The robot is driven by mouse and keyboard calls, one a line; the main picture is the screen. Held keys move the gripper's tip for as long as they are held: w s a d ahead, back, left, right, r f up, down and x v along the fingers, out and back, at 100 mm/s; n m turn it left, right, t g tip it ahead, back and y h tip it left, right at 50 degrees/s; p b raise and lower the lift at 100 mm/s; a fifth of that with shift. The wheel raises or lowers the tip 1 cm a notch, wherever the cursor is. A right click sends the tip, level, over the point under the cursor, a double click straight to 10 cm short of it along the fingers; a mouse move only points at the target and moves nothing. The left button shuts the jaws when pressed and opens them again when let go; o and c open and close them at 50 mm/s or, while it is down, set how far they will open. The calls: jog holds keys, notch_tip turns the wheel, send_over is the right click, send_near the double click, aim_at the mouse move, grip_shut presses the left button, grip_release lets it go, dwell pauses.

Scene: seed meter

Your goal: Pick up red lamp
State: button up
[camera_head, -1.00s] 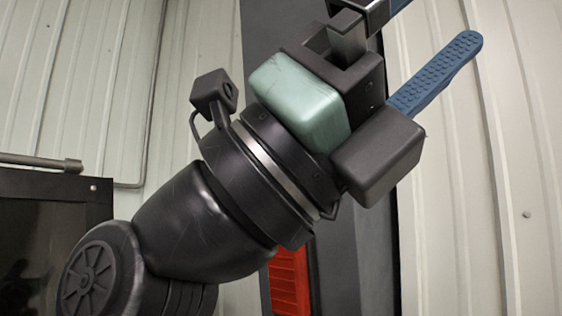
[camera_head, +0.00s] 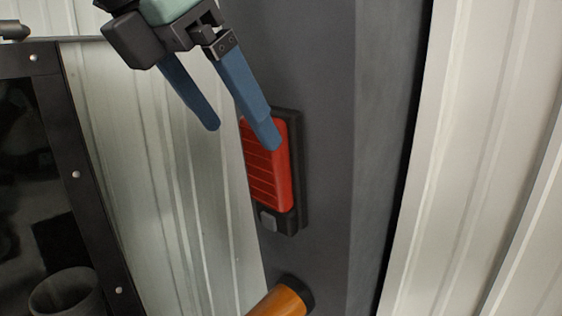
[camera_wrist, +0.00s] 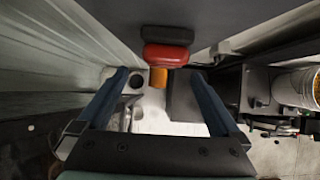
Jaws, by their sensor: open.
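The red lamp (camera_head: 266,172) is a ribbed red block on a dark backing, mounted upright on a dark grey post (camera_head: 330,150). A small grey button sits at its lower end. My gripper (camera_head: 244,138) is open, with two blue fingers pointing down. In the head view the right finger overlaps the upper part of the lamp; I cannot tell whether it touches. The left finger is apart, to the lamp's left. In the wrist view the red lamp (camera_wrist: 166,54) lies ahead, between and beyond the open fingertips (camera_wrist: 159,72).
An orange cylinder (camera_head: 278,301) sticks out of the post below the lamp. A dark framed panel (camera_head: 75,174) stands at left, with a dark round cup-like thing (camera_head: 66,292) near it. Corrugated wall (camera_head: 480,150) lies behind. A bucket (camera_wrist: 298,88) shows at right in the wrist view.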

aim_at(252, 142)
jog(key=x, duration=0.5)
jog(key=shift+w+d+r, duration=0.15)
jog(key=shift+d, duration=0.05)
jog(key=f, duration=0.1)
jog(key=d+f, duration=0.1)
jog(key=f, duration=0.2)
jog(key=shift+w+d, duration=0.2)
jog(key=shift+w, duration=0.15)
jog(key=shift+w+d+f, duration=0.2)
jog(key=shift+f, duration=0.05)
jog(key=shift+s+a+r, duration=0.1)
jog(key=shift+c, duration=0.9)
jog(key=c, duration=1.2)
